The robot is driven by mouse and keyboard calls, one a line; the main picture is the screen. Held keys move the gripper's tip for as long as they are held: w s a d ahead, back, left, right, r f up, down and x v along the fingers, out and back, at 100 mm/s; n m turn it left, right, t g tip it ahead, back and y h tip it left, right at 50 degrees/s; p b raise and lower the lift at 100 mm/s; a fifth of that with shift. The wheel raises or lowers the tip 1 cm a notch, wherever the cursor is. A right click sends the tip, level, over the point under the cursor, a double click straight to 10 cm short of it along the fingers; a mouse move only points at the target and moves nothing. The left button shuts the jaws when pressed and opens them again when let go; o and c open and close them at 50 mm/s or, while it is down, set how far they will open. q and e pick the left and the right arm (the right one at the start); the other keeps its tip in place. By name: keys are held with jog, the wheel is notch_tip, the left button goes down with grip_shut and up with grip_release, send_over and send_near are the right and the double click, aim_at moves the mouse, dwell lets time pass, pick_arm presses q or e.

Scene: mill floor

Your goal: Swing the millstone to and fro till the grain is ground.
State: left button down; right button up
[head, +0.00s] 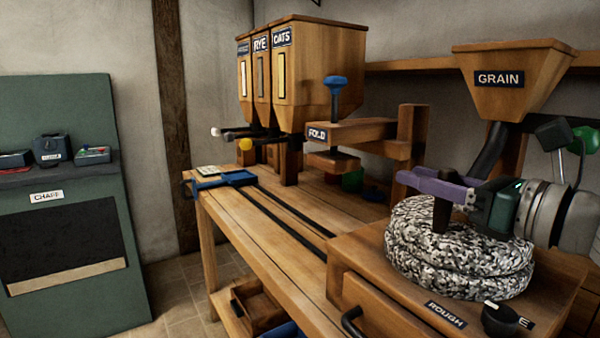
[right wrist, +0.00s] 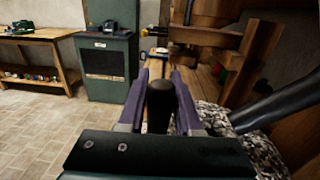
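The millstone (head: 455,262) is a speckled black-and-white pair of round stones on a wooden stand at the right of the head view. A dark upright handle (head: 441,216) stands on its upper stone; its top shows between the fingers in the right wrist view (right wrist: 160,108). My right gripper (head: 437,189) has purple fingers, one on each side of the handle, and looks shut on it. The grain hopper (head: 512,97), labelled GRAIN, hangs above the stone with a dark chute leading down. The grain itself is hidden. My left gripper is out of view.
A wooden bench (head: 262,230) runs left, with labelled bins (head: 310,70) behind. A green CHAFF cabinet (head: 60,240) stands at left.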

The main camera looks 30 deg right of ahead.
jog(key=o, duration=0.4)
jog(key=b, duration=0.2)
send_over(481, 250)
jog(key=shift+f, duration=0.1)
jog(key=shift+s+d, duration=0.1)
jog(key=shift+s, duration=0.5)
